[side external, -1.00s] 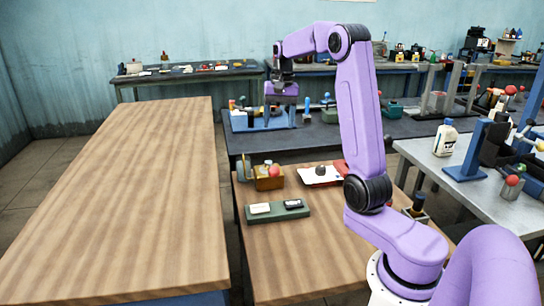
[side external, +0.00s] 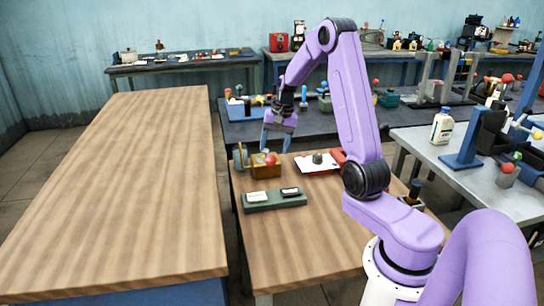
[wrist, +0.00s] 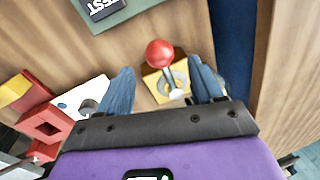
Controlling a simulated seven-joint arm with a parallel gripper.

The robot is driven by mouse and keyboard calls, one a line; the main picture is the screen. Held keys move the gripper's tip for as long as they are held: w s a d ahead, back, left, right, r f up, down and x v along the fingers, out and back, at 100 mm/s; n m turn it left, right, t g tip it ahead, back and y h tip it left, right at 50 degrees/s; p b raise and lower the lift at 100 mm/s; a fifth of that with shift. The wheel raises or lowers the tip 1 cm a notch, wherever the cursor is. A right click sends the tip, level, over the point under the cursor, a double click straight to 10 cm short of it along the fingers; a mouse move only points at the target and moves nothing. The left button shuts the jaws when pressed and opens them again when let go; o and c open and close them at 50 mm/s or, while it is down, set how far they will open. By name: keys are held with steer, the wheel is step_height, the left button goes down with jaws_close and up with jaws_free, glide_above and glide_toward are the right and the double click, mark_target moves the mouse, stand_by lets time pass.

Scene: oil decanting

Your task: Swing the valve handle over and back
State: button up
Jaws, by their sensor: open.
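The valve is a yellow-brown block (side external: 260,170) on the wooden bench, with a round grey part at its left side. Its handle is a metal lever with a red ball knob (side external: 270,159); the knob also shows in the wrist view (wrist: 160,53). My gripper (side external: 276,150) is open and points down just above and behind the valve. In the wrist view my blue fingers (wrist: 165,85) stand apart, one on each side of the lever. I cannot tell whether either finger touches it.
A green block with two labelled plates (side external: 275,199) lies in front of the valve. A white and red item (side external: 318,163) sits to its right. A bare wooden table (side external: 120,190) stands at the left, across a gap. A white bottle (side external: 442,126) stands on the grey table at right.

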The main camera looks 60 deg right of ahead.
mark_target(272, 156)
steer(key=shift+w+a+f, duration=0.15)
steer(key=shift+w+f, duration=0.05)
steer(key=shift+f, duration=0.95)
steer(key=shift+w+a+f, duration=0.1)
steer(key=shift+w+f, duration=0.05)
steer(key=shift+f, duration=0.95)
jaws_close()
